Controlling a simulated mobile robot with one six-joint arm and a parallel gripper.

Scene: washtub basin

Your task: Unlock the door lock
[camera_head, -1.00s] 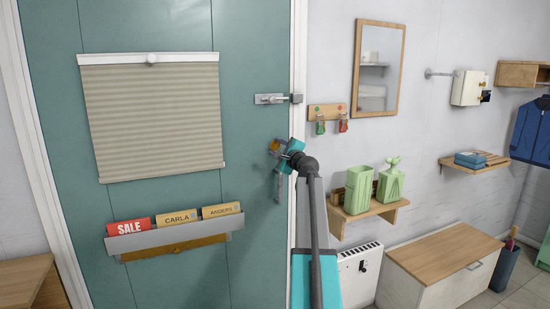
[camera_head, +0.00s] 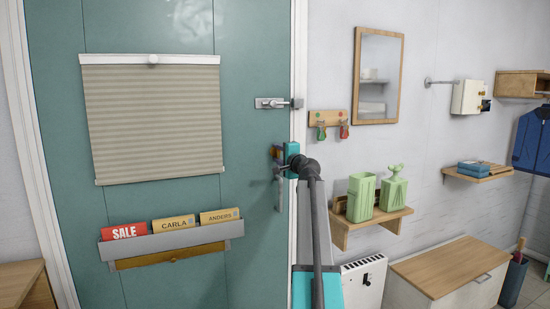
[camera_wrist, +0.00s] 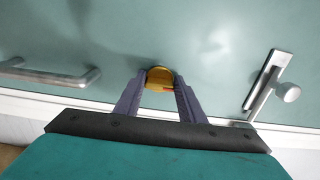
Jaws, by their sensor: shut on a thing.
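The teal door (camera_head: 255,50) fills the left of the head view and looks closed. My gripper (camera_wrist: 160,85) is shut on the gold knob, one dark finger on each side. In the head view my gripper (camera_head: 279,154) is at the door's right edge, above the handle (camera_head: 279,191) and below the slide bolt (camera_head: 272,103). The gripper mostly hides the knob there.
A letter holder (camera_head: 172,245) and a blind (camera_head: 152,120) are on the door. Right of the frame are a key rack (camera_head: 328,117), a mirror (camera_head: 378,70) and a shelf (camera_head: 374,224) with green containers. A heater (camera_head: 363,283) and a bench (camera_head: 450,268) stand below.

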